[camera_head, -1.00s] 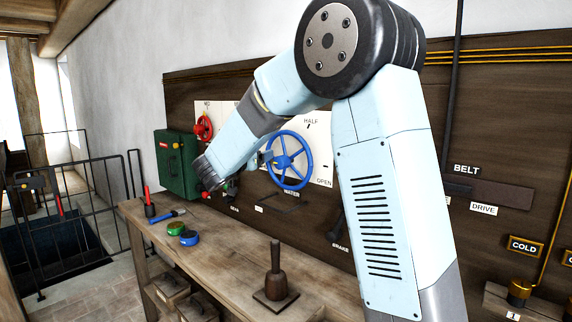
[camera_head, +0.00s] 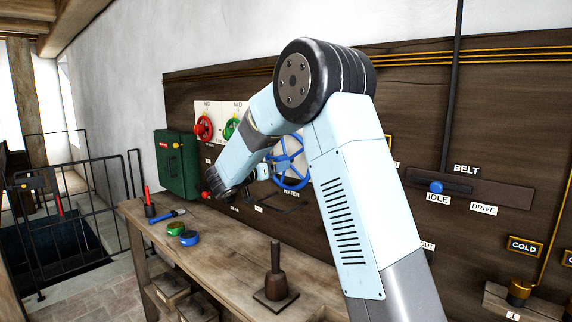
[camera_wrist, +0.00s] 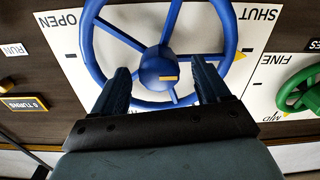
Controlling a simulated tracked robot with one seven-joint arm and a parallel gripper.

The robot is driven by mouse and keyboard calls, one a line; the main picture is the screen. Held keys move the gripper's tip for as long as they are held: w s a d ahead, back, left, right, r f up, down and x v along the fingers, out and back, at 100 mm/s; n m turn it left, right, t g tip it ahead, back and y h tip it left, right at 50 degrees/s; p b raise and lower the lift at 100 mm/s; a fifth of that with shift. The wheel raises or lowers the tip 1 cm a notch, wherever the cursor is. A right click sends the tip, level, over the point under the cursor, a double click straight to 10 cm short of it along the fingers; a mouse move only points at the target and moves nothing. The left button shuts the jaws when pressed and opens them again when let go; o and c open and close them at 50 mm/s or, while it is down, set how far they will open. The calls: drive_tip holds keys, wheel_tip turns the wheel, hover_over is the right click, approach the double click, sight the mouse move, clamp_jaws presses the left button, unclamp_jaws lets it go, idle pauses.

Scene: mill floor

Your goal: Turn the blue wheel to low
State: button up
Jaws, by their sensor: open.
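The blue wheel (camera_head: 290,162) is mounted on the wall board above the "WATER" label, partly hidden by my arm in the head view. In the wrist view the wheel (camera_wrist: 88,42) fills the top middle, seen upside down, its hub between my fingers. A yellow mark lies on the hub and a yellow pointer shows by the rim on the right. The plate behind (camera_wrist: 60,45) reads "OPEN" at left and "SHUT" at right; I cannot read "low" on it. My gripper (camera_wrist: 162,78) is open, its two fingers at either side of the hub; contact is unclear.
A green wheel (camera_wrist: 300,90) sits close by on the right in the wrist view. A red wheel (camera_head: 203,127) and green box (camera_head: 177,165) are left on the board. A blue-knobbed belt lever (camera_head: 436,187) is at right.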

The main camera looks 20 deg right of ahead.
drive_tip(key=shift+x, duration=2.6)
